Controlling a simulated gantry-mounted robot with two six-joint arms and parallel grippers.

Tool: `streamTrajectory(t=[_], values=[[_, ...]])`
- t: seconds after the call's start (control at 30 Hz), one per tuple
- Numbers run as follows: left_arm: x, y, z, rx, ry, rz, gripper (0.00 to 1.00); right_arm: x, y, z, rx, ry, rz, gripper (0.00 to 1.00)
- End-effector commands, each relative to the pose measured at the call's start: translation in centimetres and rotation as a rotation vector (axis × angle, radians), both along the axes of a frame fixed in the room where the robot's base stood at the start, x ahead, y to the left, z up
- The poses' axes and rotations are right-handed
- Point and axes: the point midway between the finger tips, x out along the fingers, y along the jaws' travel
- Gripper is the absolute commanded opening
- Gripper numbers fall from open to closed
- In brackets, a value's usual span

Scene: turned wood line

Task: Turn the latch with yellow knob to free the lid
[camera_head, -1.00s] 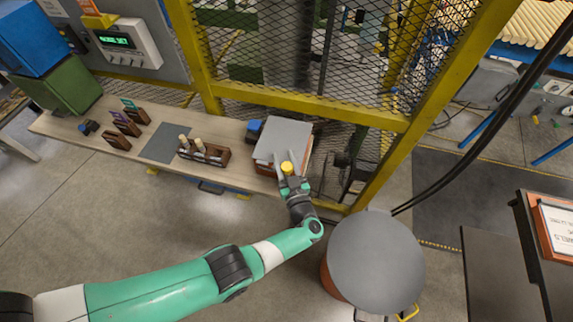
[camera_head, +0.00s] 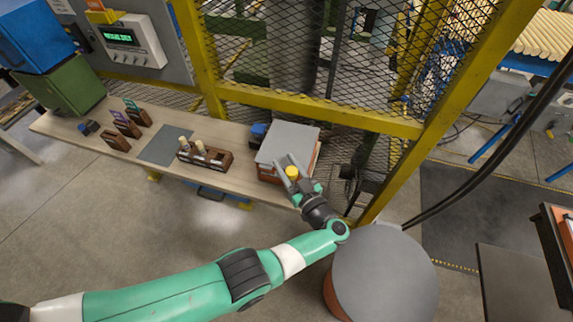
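A box with a flat grey lid (camera_head: 288,142) and reddish-brown sides stands at the right end of the wooden bench. The yellow knob (camera_head: 292,172) shows at the lid's front edge. My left gripper (camera_head: 291,167) reaches up to it from the front right. Its two grey fingers show apart, one to either side of the knob in this view. I cannot tell whether they touch or grip it. The latch under the knob is hidden by the gripper. My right gripper is not in view.
A brown rack with light pegs (camera_head: 205,156) and a grey mat (camera_head: 165,145) lie left of the box. A yellow-framed mesh fence (camera_head: 318,110) runs behind the bench. A round grey-topped drum (camera_head: 385,277) stands at front right.

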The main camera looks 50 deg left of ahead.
Motion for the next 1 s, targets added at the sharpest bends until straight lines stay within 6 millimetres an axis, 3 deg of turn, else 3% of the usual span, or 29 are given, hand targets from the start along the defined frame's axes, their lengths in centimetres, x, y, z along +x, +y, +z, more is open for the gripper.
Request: streamTrajectory(t=[0.03, 0.17, 0.53, 1.0], values=[[0.0, 0.0, 0.1, 0.001, -0.001, 0.001, 0.53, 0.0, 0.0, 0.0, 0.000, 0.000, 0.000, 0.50], [0.0, 0.0, 0.1, 0.001, -0.001, 0.001, 0.74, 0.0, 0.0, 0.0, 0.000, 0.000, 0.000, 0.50], [-0.1, -0.7, 0.0, 0.001, -0.001, -0.003, 0.74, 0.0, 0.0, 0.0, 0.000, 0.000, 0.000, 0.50], [-2.3, -10.1, -0.2, 0.000, -0.001, -0.003, 0.74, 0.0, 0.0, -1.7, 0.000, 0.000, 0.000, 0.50]])
